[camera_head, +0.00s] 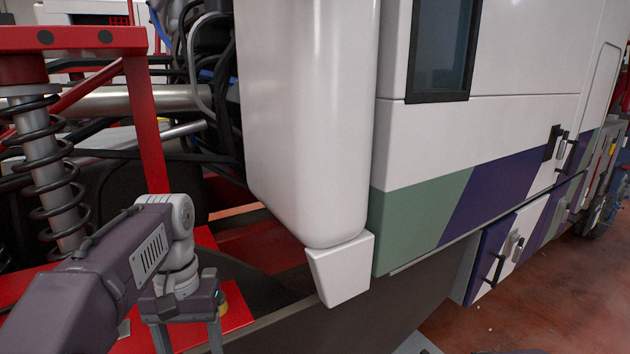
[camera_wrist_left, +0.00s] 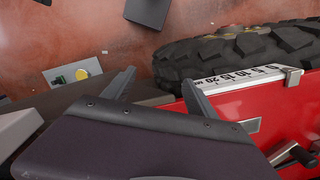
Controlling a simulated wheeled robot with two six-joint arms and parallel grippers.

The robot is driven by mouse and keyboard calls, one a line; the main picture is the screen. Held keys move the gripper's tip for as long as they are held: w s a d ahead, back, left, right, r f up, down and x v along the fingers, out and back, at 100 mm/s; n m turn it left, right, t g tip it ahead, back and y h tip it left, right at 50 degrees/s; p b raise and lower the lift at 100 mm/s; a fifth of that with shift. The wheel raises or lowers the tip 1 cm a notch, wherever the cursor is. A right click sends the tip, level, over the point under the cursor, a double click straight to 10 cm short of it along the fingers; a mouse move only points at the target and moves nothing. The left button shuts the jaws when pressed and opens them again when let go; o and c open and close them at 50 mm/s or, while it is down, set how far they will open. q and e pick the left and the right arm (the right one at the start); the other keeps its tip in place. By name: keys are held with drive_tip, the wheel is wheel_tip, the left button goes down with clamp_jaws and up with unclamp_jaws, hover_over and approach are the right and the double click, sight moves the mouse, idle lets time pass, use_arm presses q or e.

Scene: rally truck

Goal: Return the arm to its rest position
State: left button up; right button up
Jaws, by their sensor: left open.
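My left arm comes in from the left in the head view, with its purple-grey forearm and a light grey wrist joint. My left gripper (camera_head: 187,344) points down beside the red frame of the truck, and its fingers run toward the bottom picture edge. In the left wrist view the left gripper (camera_wrist_left: 160,82) has its two grey fingers spread apart with nothing between them. My right gripper is not in view.
A white truck body (camera_head: 500,120) with green and purple stripes fills the right. A red frame (camera_head: 147,125) and a coil spring (camera_head: 48,165) stand close to my left arm. The wrist view shows a tyre (camera_wrist_left: 230,50), a scale strip (camera_wrist_left: 245,77) and a plate with a yellow disc (camera_wrist_left: 82,74).

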use_arm(q)
drive_tip(key=s+d+f+b, duration=0.1)
drive_tip(key=s+f+b, duration=0.1)
drive_tip(key=f, duration=0.8)
drive_tip(key=s+d+f+t+b, duration=0.1)
drive_tip(key=s+f+b, duration=0.2)
drive_tip(key=f, duration=0.8)
drive_tip(key=s+d+f+m+t+b, duration=0.1)
drive_tip(key=f+b, duration=0.3)
drive_tip(key=f, duration=0.7)
drive_tip(key=shift+s+b, duration=0.3)
drive_tip(key=shift+s, duration=0.6)
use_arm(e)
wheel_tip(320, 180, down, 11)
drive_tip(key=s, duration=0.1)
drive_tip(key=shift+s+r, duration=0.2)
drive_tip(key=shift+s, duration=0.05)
